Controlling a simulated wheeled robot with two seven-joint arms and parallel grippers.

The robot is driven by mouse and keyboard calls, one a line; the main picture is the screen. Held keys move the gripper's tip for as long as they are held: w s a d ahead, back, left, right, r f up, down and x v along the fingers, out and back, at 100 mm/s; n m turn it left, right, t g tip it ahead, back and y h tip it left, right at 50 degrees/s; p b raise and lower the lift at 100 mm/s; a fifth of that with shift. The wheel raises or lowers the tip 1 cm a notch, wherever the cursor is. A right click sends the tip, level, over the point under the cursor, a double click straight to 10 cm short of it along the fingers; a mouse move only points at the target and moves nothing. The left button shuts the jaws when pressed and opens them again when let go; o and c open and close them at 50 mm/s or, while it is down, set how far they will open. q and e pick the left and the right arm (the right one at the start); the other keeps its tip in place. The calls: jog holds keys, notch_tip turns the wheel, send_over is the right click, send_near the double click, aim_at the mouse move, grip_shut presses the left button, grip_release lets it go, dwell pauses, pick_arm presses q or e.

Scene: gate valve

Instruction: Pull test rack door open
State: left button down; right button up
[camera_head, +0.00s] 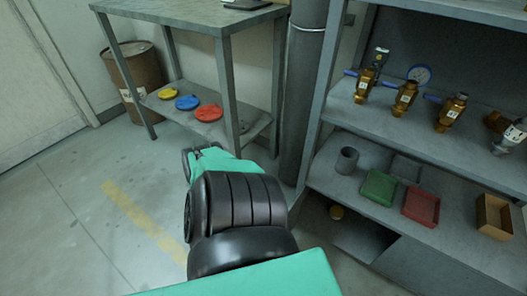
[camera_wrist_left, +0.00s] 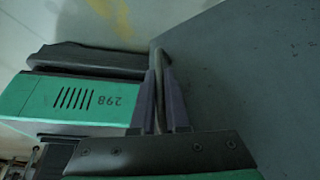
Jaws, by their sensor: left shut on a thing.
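In the left wrist view my left gripper (camera_wrist_left: 160,100) has its two narrow fingers closed on either side of a slim metal handle (camera_wrist_left: 158,62). The handle stands at the edge of a flat grey panel, the door (camera_wrist_left: 245,75), which fills the right of that view. In the head view the grey test rack (camera_head: 410,145) stands at the right. Below its lower shelf are a dark opening and a grey panel (camera_head: 435,268); I cannot tell how far the door is open. The handle and my gripper fingers cannot be made out there. My right gripper is not in view.
Green (camera_head: 378,187) and red (camera_head: 421,206) trays lie below. A dark pipe (camera_head: 301,85) separates the rack from a workbench (camera_head: 200,18). The floor at left (camera_head: 75,215) is clear.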

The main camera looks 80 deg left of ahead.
pick_arm(q)
jog(key=a, duration=0.1)
jog(key=s+a+m+b, duration=0.1)
jog(key=shift+s+a, duration=0.3)
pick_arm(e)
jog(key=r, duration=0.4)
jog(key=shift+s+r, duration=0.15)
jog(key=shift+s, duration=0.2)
pick_arm(q)
jog(key=c, duration=0.9)
grip_release()
